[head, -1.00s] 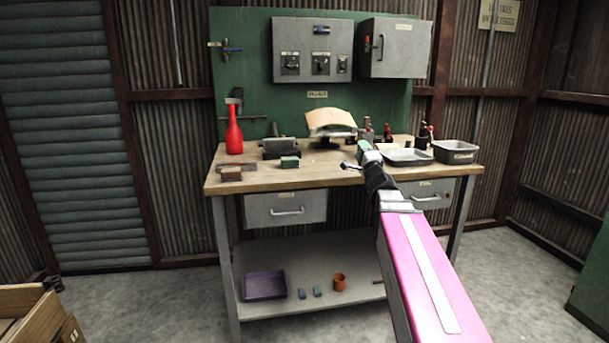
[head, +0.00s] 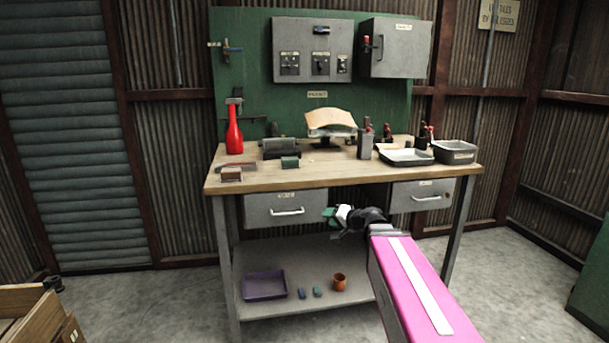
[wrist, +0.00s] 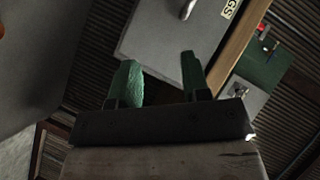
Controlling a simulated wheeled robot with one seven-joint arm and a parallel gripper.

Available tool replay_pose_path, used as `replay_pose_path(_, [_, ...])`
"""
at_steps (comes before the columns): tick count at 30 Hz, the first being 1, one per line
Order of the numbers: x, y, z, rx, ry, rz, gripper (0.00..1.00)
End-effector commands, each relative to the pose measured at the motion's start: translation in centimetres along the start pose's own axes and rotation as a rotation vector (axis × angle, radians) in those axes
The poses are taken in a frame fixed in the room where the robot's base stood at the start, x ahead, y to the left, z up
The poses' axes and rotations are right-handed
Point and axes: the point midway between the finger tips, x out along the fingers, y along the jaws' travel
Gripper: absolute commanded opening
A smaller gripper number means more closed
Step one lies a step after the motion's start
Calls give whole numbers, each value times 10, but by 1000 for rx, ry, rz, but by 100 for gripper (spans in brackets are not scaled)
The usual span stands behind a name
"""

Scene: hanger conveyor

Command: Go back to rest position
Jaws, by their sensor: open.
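My gripper (head: 332,220) is in front of the workbench, below the tabletop edge and between the two drawers in the head view. In the wrist view its two green fingers (wrist: 160,80) stand apart with nothing between them. A grey drawer front (wrist: 165,35) with a handle lies beyond the fingers there. My gripper appears apart from the bench, though the exact gap cannot be told.
The lower shelf (head: 330,300) holds a purple tray (head: 265,286), small blue blocks and an orange cup (head: 339,282). Wooden crates stand at lower left. Floor between is clear.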

Motion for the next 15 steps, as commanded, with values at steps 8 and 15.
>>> replay_pose_path(8, [-16, 84, 102, -87, -359, 347, 43])
replay_pose_path(15, [-64, 152, 164, -143, -617, 702, 43])
